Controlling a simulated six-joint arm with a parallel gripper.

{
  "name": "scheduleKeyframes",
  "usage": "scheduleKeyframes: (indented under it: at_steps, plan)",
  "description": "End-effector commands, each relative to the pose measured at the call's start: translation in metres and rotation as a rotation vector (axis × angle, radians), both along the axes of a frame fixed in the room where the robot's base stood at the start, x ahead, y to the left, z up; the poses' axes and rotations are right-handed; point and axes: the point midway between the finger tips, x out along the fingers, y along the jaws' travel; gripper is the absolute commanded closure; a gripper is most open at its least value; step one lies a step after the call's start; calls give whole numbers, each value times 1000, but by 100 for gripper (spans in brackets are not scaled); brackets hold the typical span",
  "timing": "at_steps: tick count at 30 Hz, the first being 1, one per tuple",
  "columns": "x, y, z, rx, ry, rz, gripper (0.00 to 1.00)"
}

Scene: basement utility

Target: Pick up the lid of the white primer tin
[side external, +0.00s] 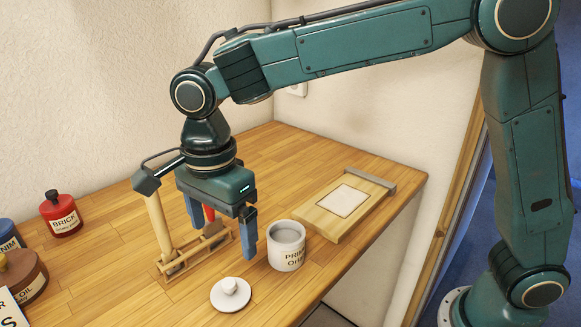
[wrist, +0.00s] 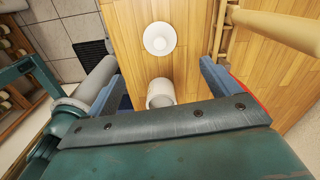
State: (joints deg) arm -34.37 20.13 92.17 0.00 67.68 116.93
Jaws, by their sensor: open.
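The white lid (side external: 230,293) is a round disc with a knob on top, lying flat on the wooden bench near its front edge. It also shows at the top middle of the wrist view (wrist: 160,38). The white primer tin (side external: 288,252) stands open and upright beside it, grey inside, with a dark printed label. In the wrist view the tin (wrist: 160,100) is partly cut off by my gripper. My gripper (side external: 222,243) is open and empty, pointing down above the bench, behind the lid and left of the tin. Its blue fingers are apart from both.
A wooden rack (side external: 176,272) with long-handled tools stands close behind and left of my gripper. A red tin (side external: 62,222), a blue tin (side external: 8,238) and a brown tin (side external: 25,280) stand at the left. A wooden board (side external: 328,220) with a pale sheet lies at the right.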

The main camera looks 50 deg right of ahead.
Motion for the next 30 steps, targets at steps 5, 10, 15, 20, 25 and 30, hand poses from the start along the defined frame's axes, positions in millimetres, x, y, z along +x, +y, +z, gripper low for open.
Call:
scheduleKeyframes:
  at_steps: [5, 10, 15, 20, 25, 30]
  plan:
    - [-1, -1, -26, -3, 5, 0, 12]
    - [-1, -1, -51, -3, 4, 1, 12]
    - [0, 0, -68, -1, 2, 1, 12]
    - [0, 0, -73, 0, 0, 1, 12]
    - [0, 0, -74, 0, 1, 1, 12]
    - [0, 0, -85, -3, 4, 1, 12]
